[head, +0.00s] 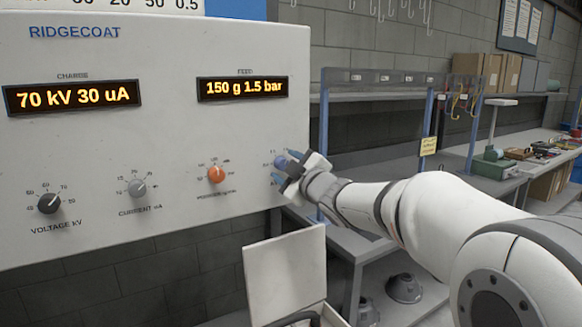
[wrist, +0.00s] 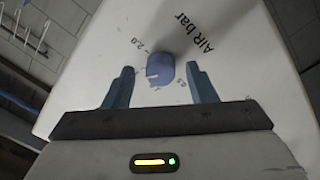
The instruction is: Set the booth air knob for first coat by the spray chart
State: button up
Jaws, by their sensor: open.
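The blue air knob (wrist: 160,69) sits on the white panel under the tilted "AIR bar" lettering in the wrist view. My gripper (wrist: 160,80) is open, one finger on each side of the knob, with gaps visible on both sides. In the head view the knob (head: 280,161) is partly hidden by my gripper (head: 287,167). The feed display (head: 243,87) reads "150 g 1.5 bar". The chart (head: 150,4) above the panel is mostly cut off, showing part of a number row.
Black voltage (head: 49,203), grey current (head: 137,188) and orange (head: 216,174) knobs lie left of the air knob. The charge display (head: 72,97) reads "70 kV 30 uA". An open white box lid (head: 287,268) stands below my gripper. Shelving (head: 375,93) stands behind on the right.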

jog(key=v, duration=0.7)
jog(key=shift+s, duration=0.35)
jog(key=shift+d, duration=0.2)
